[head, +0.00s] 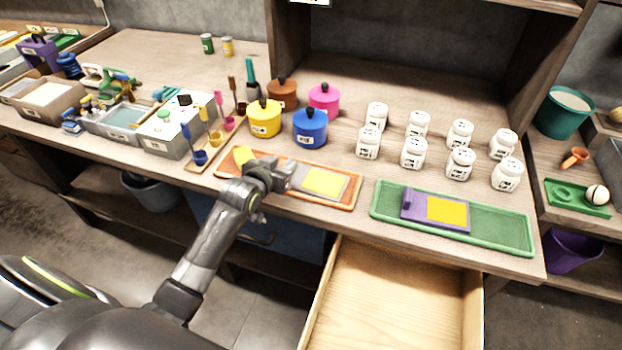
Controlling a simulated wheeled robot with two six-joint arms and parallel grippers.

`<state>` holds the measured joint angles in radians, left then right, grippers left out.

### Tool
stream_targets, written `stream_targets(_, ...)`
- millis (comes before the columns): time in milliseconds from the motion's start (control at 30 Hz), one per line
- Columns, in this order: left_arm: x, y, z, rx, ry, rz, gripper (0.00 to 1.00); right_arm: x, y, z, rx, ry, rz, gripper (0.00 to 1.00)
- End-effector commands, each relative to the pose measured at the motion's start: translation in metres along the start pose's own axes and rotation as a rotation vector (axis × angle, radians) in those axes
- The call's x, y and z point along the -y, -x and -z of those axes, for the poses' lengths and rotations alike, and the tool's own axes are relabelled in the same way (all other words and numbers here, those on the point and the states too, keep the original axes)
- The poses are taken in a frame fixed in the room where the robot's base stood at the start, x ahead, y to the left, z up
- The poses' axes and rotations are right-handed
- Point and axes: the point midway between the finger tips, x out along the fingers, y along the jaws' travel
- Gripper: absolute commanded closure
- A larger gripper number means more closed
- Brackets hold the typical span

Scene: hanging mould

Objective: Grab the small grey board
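The small grey board (347,188) lies on the orange tray (345,207) near the table's front edge and carries a yellow square (323,183). My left gripper (290,176) is over the tray at the board's left end. It hides that end, and its fingers are too small and covered to tell whether they are open or touch the board. My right gripper is not in view.
A green tray (505,233) with a purple board (413,207) lies to the right. Coloured pots, including a blue one (310,128), and several white jars (413,153) stand behind. An open, empty drawer (395,300) sticks out below the table.

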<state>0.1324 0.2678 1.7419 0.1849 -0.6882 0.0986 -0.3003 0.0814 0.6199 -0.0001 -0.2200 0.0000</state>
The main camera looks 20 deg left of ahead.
Motion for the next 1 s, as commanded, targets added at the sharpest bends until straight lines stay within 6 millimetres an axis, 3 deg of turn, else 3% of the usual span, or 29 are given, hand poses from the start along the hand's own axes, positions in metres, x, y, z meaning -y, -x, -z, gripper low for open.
stream_targets(500, -0.002, -0.048, -0.003, 0.0, 0.0, 0.0, 0.6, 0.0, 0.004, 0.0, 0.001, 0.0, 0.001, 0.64)
stream_targets(833, -0.002, -0.052, -0.003, 0.0, 0.0, 0.0, 0.6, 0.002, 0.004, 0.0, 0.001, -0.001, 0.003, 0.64)
stream_targets(1000, -0.002, -0.052, -0.003, 0.001, 0.0, 0.0, 0.81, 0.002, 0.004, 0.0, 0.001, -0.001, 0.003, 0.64)
